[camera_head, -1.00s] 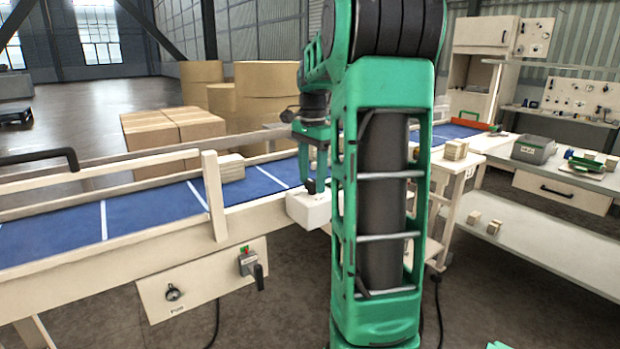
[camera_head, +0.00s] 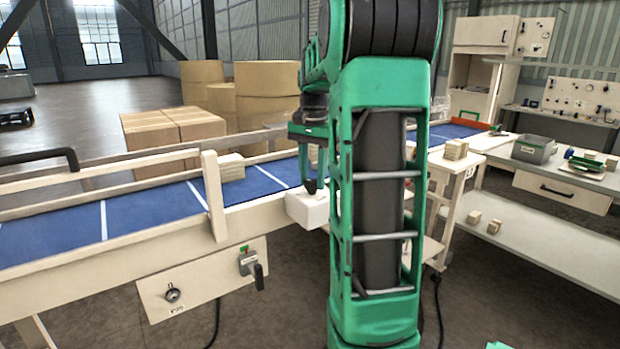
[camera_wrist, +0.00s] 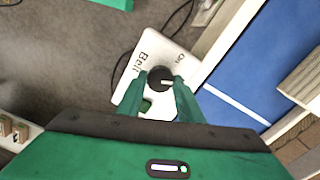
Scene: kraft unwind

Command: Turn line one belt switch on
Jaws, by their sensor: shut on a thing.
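The belt switch is a white box (camera_head: 308,208) on the near side of the conveyor. In the wrist view its white face (camera_wrist: 128,90) carries the words "Belt" and "On" and a round black knob (camera_wrist: 158,74). A pale mark on the knob points right in that view, not squarely at "On". My gripper (camera_wrist: 158,88) has its green fingers on both sides of the knob, shut on it. A small dark green patch shows below the knob, partly beside the left finger. In the head view my gripper (camera_head: 311,184) comes down onto the box; my arm hides part of it.
The blue conveyor belt (camera_head: 140,212) runs behind the switch, with a pale stack (camera_head: 231,167) on it. Another panel (camera_head: 205,280) with a black-handled switch and a round knob hangs at front left. A worktable (camera_head: 540,240) stands at right. Cables lie near the switch.

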